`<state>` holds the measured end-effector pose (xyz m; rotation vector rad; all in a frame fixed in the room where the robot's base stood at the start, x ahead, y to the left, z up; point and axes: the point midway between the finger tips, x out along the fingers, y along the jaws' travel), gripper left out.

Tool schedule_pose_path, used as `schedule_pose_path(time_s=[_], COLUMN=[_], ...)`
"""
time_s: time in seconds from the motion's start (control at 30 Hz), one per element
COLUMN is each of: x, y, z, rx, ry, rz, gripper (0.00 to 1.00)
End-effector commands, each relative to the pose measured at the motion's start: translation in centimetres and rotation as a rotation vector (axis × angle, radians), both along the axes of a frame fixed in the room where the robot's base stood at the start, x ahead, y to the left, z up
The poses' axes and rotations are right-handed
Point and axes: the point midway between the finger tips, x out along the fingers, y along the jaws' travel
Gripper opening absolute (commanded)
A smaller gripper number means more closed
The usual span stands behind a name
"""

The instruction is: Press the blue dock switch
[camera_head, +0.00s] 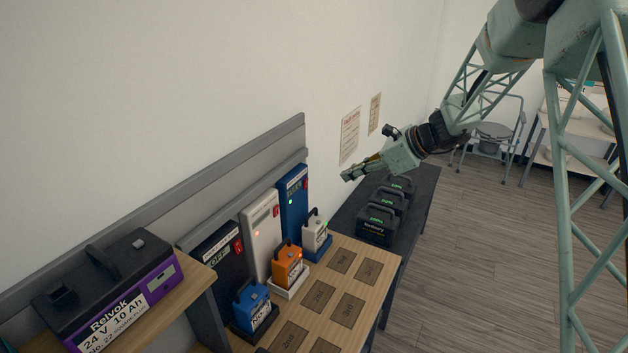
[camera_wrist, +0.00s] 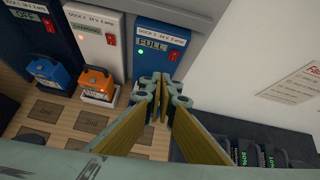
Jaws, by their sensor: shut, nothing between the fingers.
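The blue dock (camera_head: 290,210) stands upright against the wall at the right end of the dock row, also in the wrist view (camera_wrist: 152,65). Its screen reads FULL, with a green light below. Its red switch (camera_head: 305,183) is on the upper right of its face and shows in the wrist view (camera_wrist: 173,55). My gripper (camera_head: 346,177) is shut and empty, in the air right of the blue dock. In the wrist view the fingertips (camera_wrist: 163,82) overlap the dock's lower right part; I see no contact with the switch.
A white dock (camera_head: 261,236) and a dark dock (camera_head: 218,260) stand to the left. White (camera_head: 314,232), orange (camera_head: 287,267) and blue (camera_head: 252,306) batteries sit at the docks. Black batteries (camera_head: 376,225) stand on the dark bench at right. A purple-black battery (camera_head: 110,290) is at front left.

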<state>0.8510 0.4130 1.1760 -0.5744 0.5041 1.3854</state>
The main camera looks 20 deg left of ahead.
Motion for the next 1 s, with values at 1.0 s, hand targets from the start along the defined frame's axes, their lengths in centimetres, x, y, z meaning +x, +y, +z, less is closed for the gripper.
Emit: schedule_pose_path(time_s=[1.0], x=[2.5], y=[2.1], z=[-3.4], rx=[0.044], ry=[0.076], rz=[-0.077], gripper=[0.0])
